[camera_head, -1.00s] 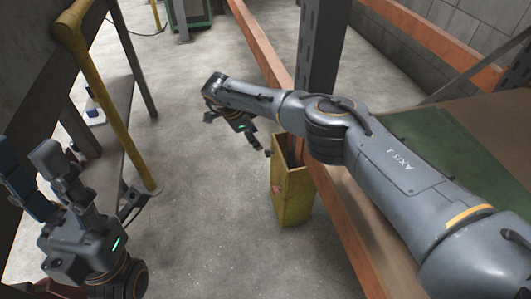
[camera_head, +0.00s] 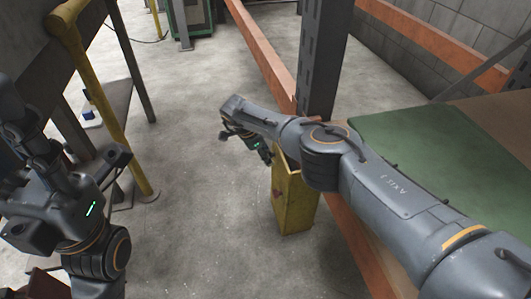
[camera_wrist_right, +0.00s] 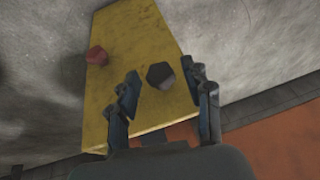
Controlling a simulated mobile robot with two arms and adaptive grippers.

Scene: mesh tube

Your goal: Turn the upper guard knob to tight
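A yellow guard (camera_head: 293,203) stands against the foot of the rack post. In the right wrist view its yellow face (camera_wrist_right: 128,38) carries a red knob (camera_wrist_right: 97,55) at the left and a dark hexagonal knob (camera_wrist_right: 160,75) nearer my gripper. I cannot tell for sure which is the upper one. My right gripper (camera_wrist_right: 163,73) is open, its fingertips on either side of the dark knob; contact is unclear. In the head view, my right gripper (camera_head: 264,153) is at the guard's top. My left gripper (camera_head: 22,125) is at the left edge, its fingertips unclear.
A dark rack post (camera_head: 322,60) and orange beams (camera_head: 262,50) stand beside the guard. A shelf with a green mat (camera_head: 440,150) lies under my right arm. A yellow rail (camera_head: 100,95) is at left. The floor (camera_head: 205,215) between is clear.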

